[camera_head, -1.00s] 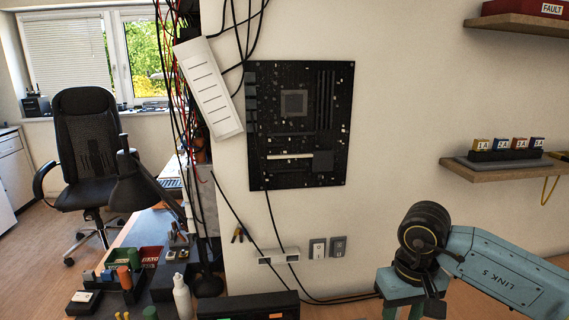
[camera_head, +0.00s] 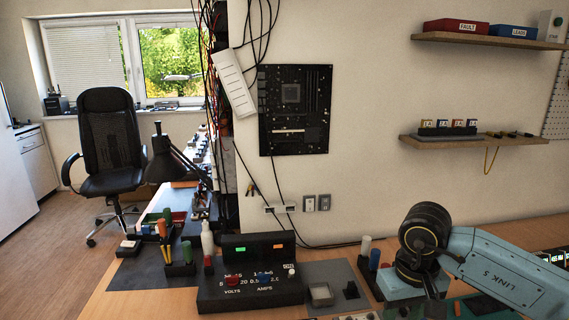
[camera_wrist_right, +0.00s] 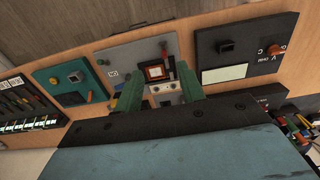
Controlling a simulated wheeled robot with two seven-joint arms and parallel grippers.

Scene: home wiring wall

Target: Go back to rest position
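My right arm (camera_head: 490,265), pale blue and marked LINK 5, comes in at the lower right of the head view, bent over the wooden table. Its fingertips do not show clearly there. In the right wrist view, the two green fingers of my right gripper (camera_wrist_right: 160,92) stand apart with nothing held between them. A small block with an orange and white face (camera_wrist_right: 158,72) is on a grey board beyond the gap. My left gripper is in neither view.
A black meter box (camera_head: 248,292) stands on the table, with a white bottle (camera_head: 207,238) behind it. A desk lamp (camera_head: 165,160) is at left. A dark circuit board (camera_head: 295,110) hangs on the wall. Two shelves (camera_head: 470,142) (camera_head: 485,40) are at right. Floor at left is clear.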

